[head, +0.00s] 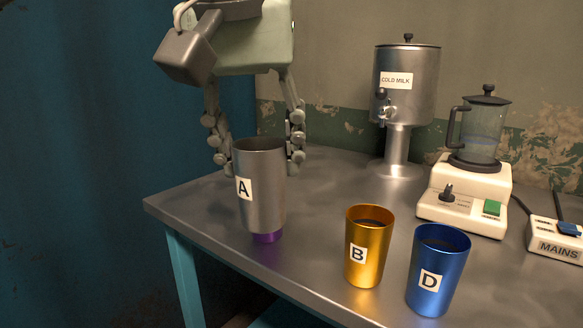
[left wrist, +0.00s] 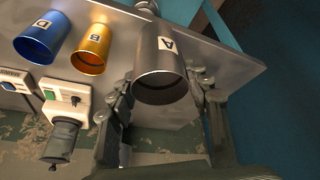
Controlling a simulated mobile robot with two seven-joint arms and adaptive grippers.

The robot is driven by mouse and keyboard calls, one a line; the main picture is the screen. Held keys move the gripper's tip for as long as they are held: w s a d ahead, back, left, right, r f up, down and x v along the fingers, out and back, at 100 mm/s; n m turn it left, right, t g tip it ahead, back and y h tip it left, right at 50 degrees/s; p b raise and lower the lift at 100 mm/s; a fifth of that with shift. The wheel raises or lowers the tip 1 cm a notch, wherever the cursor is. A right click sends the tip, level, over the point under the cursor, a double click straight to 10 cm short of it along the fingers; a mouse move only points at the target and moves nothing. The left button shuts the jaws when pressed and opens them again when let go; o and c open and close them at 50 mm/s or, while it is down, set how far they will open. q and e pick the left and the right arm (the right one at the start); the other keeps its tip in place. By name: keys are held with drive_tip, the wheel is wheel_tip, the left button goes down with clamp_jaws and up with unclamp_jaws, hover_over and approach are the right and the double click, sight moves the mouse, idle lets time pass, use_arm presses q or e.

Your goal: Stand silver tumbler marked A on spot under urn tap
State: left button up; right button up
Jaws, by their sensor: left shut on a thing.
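The silver tumbler marked A (head: 262,195) is upright at the table's left front, between the fingers of my left gripper (head: 258,162), which is shut on it near the rim. No marked spot is clear under the tap. My right gripper is out of view.
A gold tumbler B (head: 369,250) and a blue tumbler D (head: 438,270) stand at the front, right of A. A cream blender (head: 464,195) and a MAINS box (head: 556,240) are at right. The tabletop (head: 325,190) between A and the urn is clear.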

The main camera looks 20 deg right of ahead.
use_arm(q)
drive_tip(key=shift+s+a+r, duration=0.5)
drive_tip(key=shift+a+r, duration=0.1)
drive_tip(key=shift+a, duration=0.25)
drive_tip(key=shift+w+a+f, duration=0.1)
drive_tip(key=shift+a, duration=0.2)
drive_tip(key=w+a+f+p, duration=0.1)
drive_tip(key=w+a+f, duration=0.4)
drive_tip(key=w+f, duration=0.15)
drive_tip(key=a+f+n+p, duration=0.1)
drive_tip(key=a+f, duration=0.8)
drive_tip(key=f, duration=0.2)
drive_tip(key=a+f+n+y+p, duration=0.1)
drive_tip(key=a+f+n, duration=0.1)
drive_tip(key=a+f, duration=0.7)
wheel_tip(320, 180, down, 3)
drive_tip(key=shift+s+f+p, duration=0.1)
drive_tip(key=shift+s+p, duration=0.2)
drive_tip(key=shift+s, duration=0.05)
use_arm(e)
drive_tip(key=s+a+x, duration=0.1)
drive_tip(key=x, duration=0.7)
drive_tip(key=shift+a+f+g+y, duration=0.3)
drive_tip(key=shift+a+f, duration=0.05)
use_arm(q)
drive_tip(key=shift+f, duration=0.1)
drive_tip(key=shift+s, duration=0.1)
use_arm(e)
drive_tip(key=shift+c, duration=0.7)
